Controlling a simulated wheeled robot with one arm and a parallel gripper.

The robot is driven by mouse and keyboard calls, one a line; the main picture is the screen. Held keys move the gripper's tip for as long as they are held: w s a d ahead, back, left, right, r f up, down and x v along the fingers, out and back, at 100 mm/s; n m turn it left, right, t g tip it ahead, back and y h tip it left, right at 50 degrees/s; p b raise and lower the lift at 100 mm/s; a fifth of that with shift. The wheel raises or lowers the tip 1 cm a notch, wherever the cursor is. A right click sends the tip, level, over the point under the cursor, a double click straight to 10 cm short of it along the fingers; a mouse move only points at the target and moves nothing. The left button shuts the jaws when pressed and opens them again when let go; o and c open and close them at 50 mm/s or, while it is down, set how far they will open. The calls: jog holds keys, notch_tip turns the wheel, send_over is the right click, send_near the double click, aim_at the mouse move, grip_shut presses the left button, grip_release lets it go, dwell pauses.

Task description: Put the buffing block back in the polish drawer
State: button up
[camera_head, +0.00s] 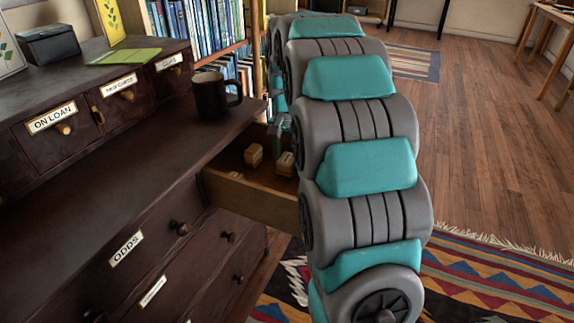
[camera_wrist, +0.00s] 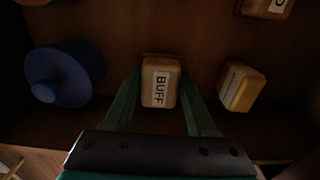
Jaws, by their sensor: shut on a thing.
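The buffing block (camera_wrist: 160,85), a small tan block with a white label reading BUFF, is between my gripper's two green fingers (camera_wrist: 160,78) in the wrist view. The fingers are shut on its sides. It is over or in a wooden-floored drawer; whether it touches the floor I cannot tell. In the head view an open drawer (camera_head: 250,199) sticks out of the dark cabinet, its front label not visible. My gripper (camera_head: 279,125) shows partly at the drawer's far side, mostly hidden by my arm. The held block cannot be made out for certain there.
Other tan blocks (camera_wrist: 240,87) (camera_wrist: 266,7) and a blue round knobbed thing (camera_wrist: 65,77) lie around the held block. Two tan blocks (camera_head: 253,155) (camera_head: 286,163) show in the open drawer. A dark mug (camera_head: 211,96) stands on the cabinet ledge close by. The ODDS drawer (camera_head: 126,249) is shut.

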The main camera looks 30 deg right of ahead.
aim_at(287, 158)
jog(key=shift+f, duration=0.75)
jog(key=shift+f, duration=0.1)
jog(key=o, duration=1.3)
notch_tip(287, 158, up, 12)
jog(key=shift+r, duration=0.1)
